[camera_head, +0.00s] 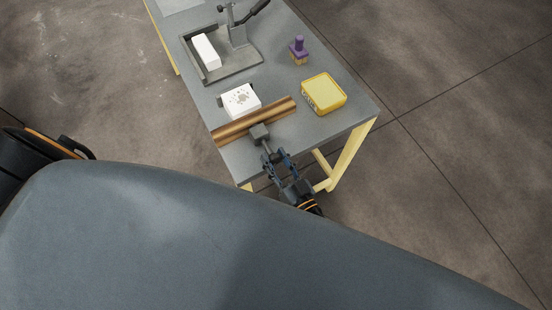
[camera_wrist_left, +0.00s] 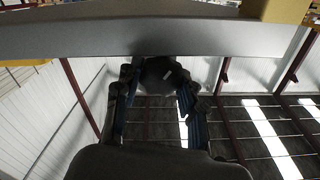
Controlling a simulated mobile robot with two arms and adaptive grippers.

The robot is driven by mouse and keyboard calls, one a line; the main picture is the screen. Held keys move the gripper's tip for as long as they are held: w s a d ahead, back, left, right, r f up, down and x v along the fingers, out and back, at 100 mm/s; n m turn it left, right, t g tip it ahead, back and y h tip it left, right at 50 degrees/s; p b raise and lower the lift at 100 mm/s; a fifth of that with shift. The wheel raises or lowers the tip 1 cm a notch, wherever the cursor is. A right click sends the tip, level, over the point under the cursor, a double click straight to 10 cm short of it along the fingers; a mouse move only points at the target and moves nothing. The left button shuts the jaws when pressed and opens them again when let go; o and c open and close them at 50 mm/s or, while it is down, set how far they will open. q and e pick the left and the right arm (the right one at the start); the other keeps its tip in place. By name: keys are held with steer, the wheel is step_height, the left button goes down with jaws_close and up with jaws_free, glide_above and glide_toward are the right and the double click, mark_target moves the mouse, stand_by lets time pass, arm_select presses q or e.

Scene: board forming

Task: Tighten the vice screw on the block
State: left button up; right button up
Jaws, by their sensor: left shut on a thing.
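A white block (camera_head: 241,99) with dark marks on top sits on the table against a long brown wooden bar (camera_head: 236,127). A dark grey vice screw part (camera_head: 259,132) sits at the front of the bar, near the table's front edge. My left gripper (camera_head: 275,160) is shut on the vice screw from the front of the table. In the left wrist view its blue-sided fingers (camera_wrist_left: 158,88) close around the dark round end of the screw (camera_wrist_left: 158,72), just under the table edge. I cannot tell how firmly the bar presses the block. My right gripper is not in view.
A yellow box (camera_head: 323,93) and a purple-handled stamp (camera_head: 298,50) stand on the right of the grey table (camera_head: 345,117). Concrete floor surrounds the table.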

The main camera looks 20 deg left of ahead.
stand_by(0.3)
arm_select(q)
steer(key=o, duration=1.2)
steer(key=shift+r, duration=0.15)
step_height(320, 180, up, 10)
steer(key=shift+f, duration=0.15)
